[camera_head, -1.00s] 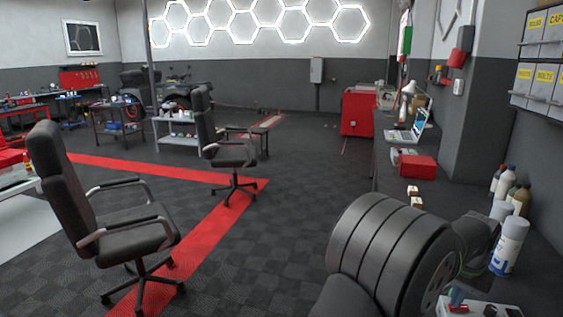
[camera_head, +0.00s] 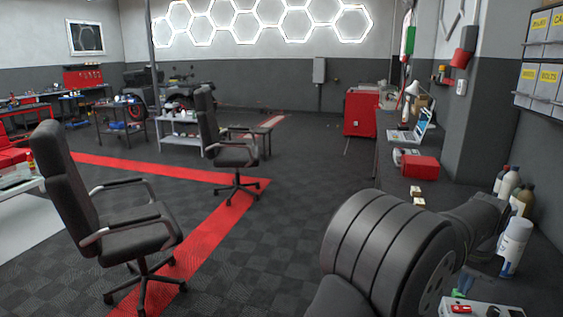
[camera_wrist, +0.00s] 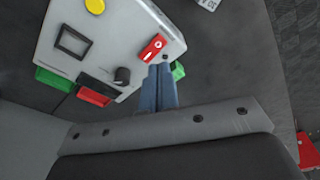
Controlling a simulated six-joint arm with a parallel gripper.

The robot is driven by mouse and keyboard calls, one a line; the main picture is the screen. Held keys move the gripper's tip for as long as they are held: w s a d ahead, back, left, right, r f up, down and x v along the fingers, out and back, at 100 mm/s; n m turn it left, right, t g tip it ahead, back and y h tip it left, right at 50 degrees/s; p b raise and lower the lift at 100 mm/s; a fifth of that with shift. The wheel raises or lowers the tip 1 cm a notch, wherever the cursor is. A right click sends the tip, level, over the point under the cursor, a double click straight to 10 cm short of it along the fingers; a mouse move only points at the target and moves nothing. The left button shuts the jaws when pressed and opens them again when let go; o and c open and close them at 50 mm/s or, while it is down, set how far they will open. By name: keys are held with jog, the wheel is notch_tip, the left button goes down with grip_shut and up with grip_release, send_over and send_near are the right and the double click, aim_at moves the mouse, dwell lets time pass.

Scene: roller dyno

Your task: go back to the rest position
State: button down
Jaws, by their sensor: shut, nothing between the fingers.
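My gripper's blue fingers (camera_wrist: 158,88) are together with nothing between them in the wrist view. Their tips appear just below a red rocker switch (camera_wrist: 152,47) on a light grey panel (camera_wrist: 110,40); I cannot tell whether they touch it. The panel also carries a yellow button (camera_wrist: 95,6), a black square frame (camera_wrist: 73,42) and a black knob (camera_wrist: 122,75). In the head view my large dark arm links cover most of the lower right, and the panel (camera_head: 486,311) shows only partly at the bottom edge.
The dark bench runs along the right wall. A spray can (camera_head: 514,245) and several bottles (camera_head: 508,184) stand close to my arm. A red box (camera_head: 420,168) and a laptop (camera_head: 413,133) lie farther back. Office chairs (camera_head: 120,220) stand on the open floor at left.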

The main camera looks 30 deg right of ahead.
aim_at(457, 306)
notch_tip(457, 306, down, 4)
jog(key=shift+f, duration=0.1)
notch_tip(457, 306, up, 10)
jog(key=s+a+m+t, duration=0.1)
jog(key=s+m, duration=0.1)
jog(key=m, duration=0.9)
jog(key=shift+s+a+r, duration=0.25)
dwell(0.3)
jog(key=n, duration=0.3)
jog(key=w+d+f+n, duration=0.1)
jog(key=n, duration=0.3)
jog(key=w+f+n+g, duration=0.1)
jog(key=n, duration=0.2)
jog(key=shift+w+d+f+n, duration=0.25)
jog(key=shift+n, duration=0.05)
dwell(1.3)
